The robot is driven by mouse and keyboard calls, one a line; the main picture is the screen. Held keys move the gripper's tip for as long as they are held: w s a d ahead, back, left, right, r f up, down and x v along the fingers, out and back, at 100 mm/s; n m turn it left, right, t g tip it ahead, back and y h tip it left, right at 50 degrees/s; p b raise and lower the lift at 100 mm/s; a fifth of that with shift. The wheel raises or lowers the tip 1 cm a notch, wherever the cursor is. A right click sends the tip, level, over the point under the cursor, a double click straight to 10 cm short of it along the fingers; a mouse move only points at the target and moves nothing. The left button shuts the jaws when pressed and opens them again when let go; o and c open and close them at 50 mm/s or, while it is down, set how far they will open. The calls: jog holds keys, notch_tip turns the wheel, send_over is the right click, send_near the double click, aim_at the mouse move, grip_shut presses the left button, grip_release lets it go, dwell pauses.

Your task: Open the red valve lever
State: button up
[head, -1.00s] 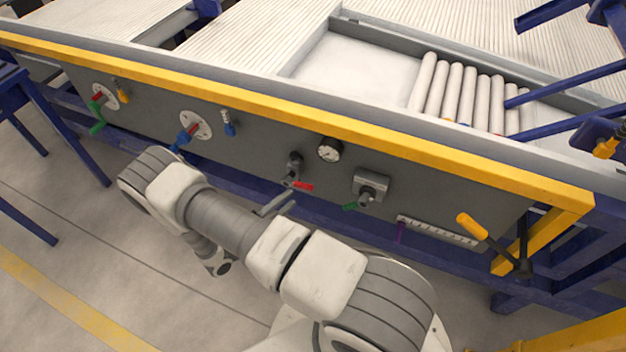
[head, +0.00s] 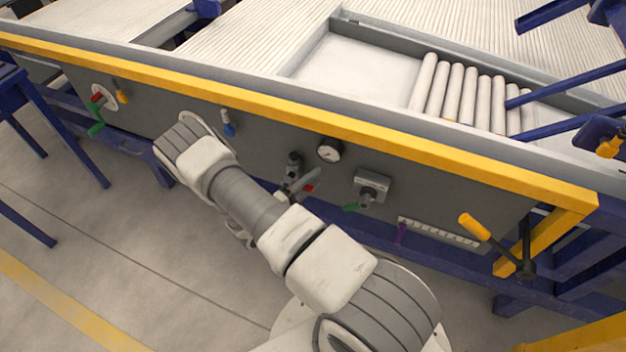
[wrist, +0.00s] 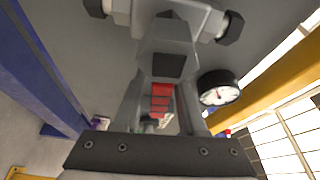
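The red valve lever (head: 309,188) sits low on the grey front panel, below its dark valve body (head: 293,165). In the head view my gripper (head: 304,183) is in front of the lever and hides most of it. In the wrist view the red lever (wrist: 161,98) shows between my two fingers, with the grey valve body (wrist: 172,50) beyond. My gripper (wrist: 163,90) appears open around the lever, with a narrow gap beside it. Whether a finger touches the lever cannot be told.
A round gauge (head: 329,150) is right of the valve, close to my right finger in the wrist view (wrist: 219,87). A green-levered valve (head: 371,187) is farther right. A yellow rail (head: 400,145) runs above the panel and a blue beam (head: 390,233) below it.

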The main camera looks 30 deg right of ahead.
grip_shut()
dwell(1.2)
